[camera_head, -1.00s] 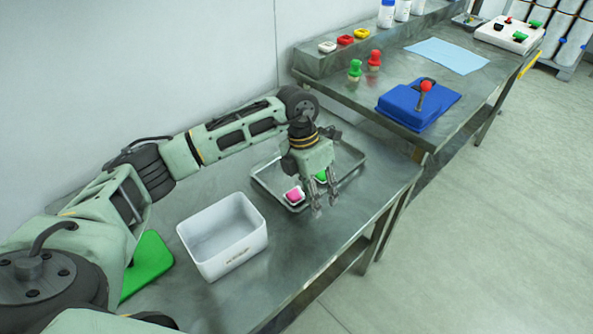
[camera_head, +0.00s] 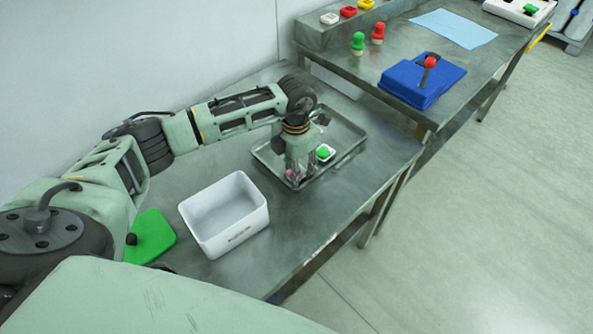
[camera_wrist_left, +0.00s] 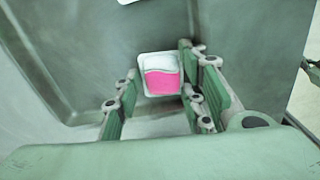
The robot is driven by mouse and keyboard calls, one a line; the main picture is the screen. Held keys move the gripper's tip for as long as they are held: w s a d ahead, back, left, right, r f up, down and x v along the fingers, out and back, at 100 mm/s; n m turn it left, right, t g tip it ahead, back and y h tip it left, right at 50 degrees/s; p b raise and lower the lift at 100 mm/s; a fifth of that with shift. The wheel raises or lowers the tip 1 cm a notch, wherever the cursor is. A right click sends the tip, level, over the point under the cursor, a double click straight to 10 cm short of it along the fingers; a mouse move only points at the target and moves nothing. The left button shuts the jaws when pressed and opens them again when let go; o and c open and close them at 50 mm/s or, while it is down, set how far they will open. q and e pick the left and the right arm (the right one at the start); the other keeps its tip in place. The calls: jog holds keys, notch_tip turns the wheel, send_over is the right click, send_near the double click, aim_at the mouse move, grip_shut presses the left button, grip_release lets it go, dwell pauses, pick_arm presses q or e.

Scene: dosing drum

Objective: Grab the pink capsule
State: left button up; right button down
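The pink capsule (camera_wrist_left: 162,76) shows in the left wrist view as a small white-rimmed square cup with a pink and whitish content. It sits in the metal tray (camera_head: 346,154). In the head view only a bit of pink (camera_head: 292,174) shows, mostly hidden behind my left gripper (camera_head: 298,182). In the wrist view the left gripper (camera_wrist_left: 158,98) is open, with its green-padded fingers on either side of the capsule. Whether the pads touch it I cannot tell. A green capsule (camera_head: 324,153) lies in the tray to the right of the gripper. My right gripper is out of view.
A white bin (camera_head: 226,235) stands left of the tray, near a green board (camera_head: 152,236). A second table carries a blue device with a red-knobbed lever (camera_head: 420,82), green and red stampers (camera_head: 358,44) and a light blue cloth (camera_head: 453,28). The tray's rim surrounds the gripper.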

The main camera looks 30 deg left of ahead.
pick_arm(q)
jog(key=shift+c, duration=0.2)
jog(key=c, duration=0.4)
jog(key=shift+c, duration=0.6)
jog(key=shift+r, duration=0.1)
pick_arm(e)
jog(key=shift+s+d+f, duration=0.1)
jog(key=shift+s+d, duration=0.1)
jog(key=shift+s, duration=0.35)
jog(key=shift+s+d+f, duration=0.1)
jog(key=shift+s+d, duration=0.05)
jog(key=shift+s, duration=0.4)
